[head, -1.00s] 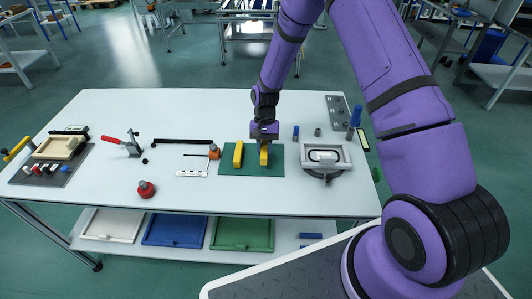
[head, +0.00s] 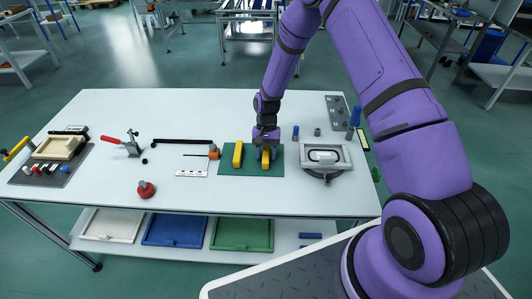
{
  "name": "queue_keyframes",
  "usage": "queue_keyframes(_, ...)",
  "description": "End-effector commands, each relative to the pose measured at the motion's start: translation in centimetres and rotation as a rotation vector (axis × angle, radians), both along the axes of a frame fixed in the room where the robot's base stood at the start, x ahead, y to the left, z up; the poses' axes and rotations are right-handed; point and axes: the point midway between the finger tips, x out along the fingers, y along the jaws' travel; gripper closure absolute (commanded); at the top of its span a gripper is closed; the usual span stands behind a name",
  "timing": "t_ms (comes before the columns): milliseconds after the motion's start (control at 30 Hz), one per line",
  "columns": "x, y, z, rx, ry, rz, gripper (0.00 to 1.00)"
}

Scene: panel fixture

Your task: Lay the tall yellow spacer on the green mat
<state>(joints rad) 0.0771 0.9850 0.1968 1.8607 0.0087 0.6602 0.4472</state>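The green mat (head: 251,171) lies on the white table near its front edge. Two yellow spacers are on it. The left yellow spacer (head: 238,154) lies lengthwise from back to front, apart from my gripper. The right yellow spacer (head: 265,162) is under my gripper (head: 265,155), near the mat's right side, and seems to rest on the mat. My gripper points down with its grey fingers spread on either side of this spacer. Its top is partly hidden by the gripper. I cannot tell from this view which spacer is taller.
A grey framed fixture (head: 325,157) stands right of the mat. An orange-tipped tool (head: 214,152) and a white strip (head: 192,174) lie left of it. A red knob (head: 146,189), a red-handled clamp (head: 124,145) and a dark tray of parts (head: 52,163) stand farther left.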

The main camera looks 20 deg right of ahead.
Motion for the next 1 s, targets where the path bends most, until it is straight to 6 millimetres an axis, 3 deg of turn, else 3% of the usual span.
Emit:
queue_keyframes(433,0.3,-0.1,1.0,0.000,-0.001,0.000,0.49)
queue_keyframes(1000,3.8,-1.6,10.2,0.000,-0.002,0.000,0.49)
